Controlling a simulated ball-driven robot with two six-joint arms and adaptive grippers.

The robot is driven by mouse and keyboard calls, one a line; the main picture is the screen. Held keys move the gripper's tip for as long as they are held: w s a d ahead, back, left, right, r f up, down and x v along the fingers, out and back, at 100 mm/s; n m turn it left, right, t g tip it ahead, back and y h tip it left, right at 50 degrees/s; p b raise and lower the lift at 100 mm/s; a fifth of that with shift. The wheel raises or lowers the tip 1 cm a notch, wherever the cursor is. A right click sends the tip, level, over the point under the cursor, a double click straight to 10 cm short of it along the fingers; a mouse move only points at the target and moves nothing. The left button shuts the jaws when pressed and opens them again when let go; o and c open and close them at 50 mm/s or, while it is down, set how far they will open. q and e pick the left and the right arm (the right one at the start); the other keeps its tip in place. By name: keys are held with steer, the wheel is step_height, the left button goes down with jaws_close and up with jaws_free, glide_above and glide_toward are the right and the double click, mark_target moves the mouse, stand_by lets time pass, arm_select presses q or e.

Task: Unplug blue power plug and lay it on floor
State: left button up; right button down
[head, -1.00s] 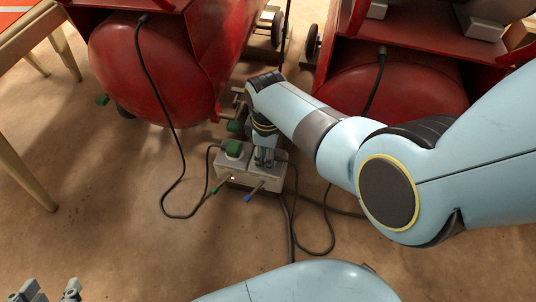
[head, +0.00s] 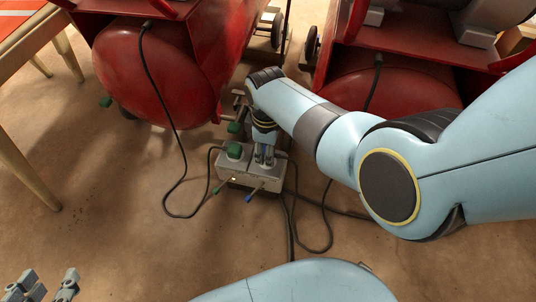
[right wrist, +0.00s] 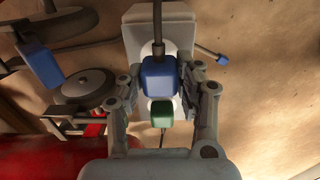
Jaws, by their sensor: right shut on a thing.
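The blue plug (right wrist: 158,77) sits over the grey outlet box (right wrist: 160,25), with a dark cable rising from it. I cannot tell whether it is fully seated. My right gripper (right wrist: 161,80) is shut on the blue plug, one finger on each side; in the head view (head: 264,158) it points down onto the box (head: 250,181) and hides the plug. A green plug (right wrist: 160,113) sits beside the blue one, also seen in the head view (head: 234,151). My left gripper (head: 46,286) is open and empty at the bottom left.
Red compressor tanks (head: 158,75) (head: 390,88) stand behind the box. Dark cables (head: 180,165) loop over the floor around it. Levers with green and blue tips (head: 249,198) stick out of the box's front. Brown floor (head: 110,220) is bare to the left; a table stands far left.

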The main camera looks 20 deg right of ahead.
steer(key=shift+r+p, duration=1.6)
steer(key=shift+r, duration=0.3)
arm_select(q)
steer(key=shift+t, duration=0.3)
steer(key=r, duration=0.2)
steer(key=w+r, duration=0.1)
steer(key=r, duration=0.1)
steer(key=shift+r, duration=0.15)
